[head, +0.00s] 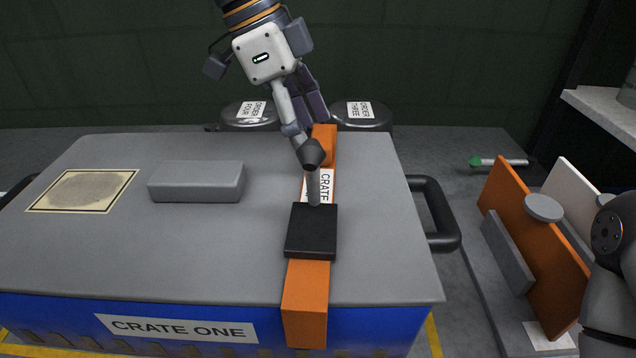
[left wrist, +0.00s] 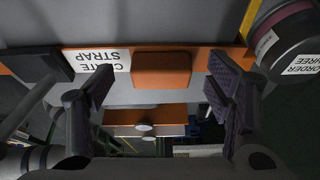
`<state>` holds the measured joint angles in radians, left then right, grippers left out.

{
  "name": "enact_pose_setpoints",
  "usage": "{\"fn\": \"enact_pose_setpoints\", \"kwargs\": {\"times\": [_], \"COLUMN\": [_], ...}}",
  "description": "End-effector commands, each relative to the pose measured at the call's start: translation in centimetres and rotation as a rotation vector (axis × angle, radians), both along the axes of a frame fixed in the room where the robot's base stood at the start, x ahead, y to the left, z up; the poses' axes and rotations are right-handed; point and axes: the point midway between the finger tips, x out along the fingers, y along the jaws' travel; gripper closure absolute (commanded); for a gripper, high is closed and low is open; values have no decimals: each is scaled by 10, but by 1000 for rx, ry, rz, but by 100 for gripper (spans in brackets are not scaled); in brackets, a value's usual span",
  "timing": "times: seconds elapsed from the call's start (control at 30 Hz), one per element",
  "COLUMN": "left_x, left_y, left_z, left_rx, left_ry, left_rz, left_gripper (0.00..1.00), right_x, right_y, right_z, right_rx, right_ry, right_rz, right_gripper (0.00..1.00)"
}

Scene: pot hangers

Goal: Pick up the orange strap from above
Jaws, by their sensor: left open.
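The orange strap (head: 307,288) runs front to back over the grey lid of the blue crate and hangs down its front. It carries a black buckle block (head: 311,232) with an upright grey handle, and a white label (head: 320,186) reading CRATE STRAP. My left gripper (head: 304,112) is open above the strap's far end. In the left wrist view, the strap's raised orange block (left wrist: 162,70) shows between the spread fingers (left wrist: 160,95), with no visible contact. The label (left wrist: 98,60) lies left of it. My right gripper is out of view.
A grey bar (head: 196,182) and a square patch (head: 84,191) lie on the lid (head: 230,265). Two dark round containers (head: 362,114) stand behind the crate. A black side handle (head: 440,212) sticks out right. An orange panel (head: 520,220) stands further right.

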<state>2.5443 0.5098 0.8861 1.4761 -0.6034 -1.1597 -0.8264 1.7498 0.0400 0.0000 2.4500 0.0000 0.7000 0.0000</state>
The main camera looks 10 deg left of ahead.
Motion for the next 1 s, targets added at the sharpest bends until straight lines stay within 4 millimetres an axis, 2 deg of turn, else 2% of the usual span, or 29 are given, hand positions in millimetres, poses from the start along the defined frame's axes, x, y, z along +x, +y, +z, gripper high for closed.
{"fn": "enact_pose_setpoints", "kwargs": {"times": [0.23,0.47,0.8,0.87,1.0], "left_x": [0,0,1,1,1], "left_y": [-2,-2,-2,-2,-2], "left_z": [-3,-3,0,6,31], "left_rx": [-1,-1,-1,1,0], "left_ry": [-3,-2,-3,-4,-7], "left_rz": [1,1,1,2,2], "left_gripper": [27,78,78,78,78], "right_x": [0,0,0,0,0], "right_y": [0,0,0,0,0], "right_z": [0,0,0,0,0], "right_rx": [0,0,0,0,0], "right_ry": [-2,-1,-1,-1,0], "right_rz": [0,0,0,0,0], "right_gripper": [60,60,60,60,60]}}
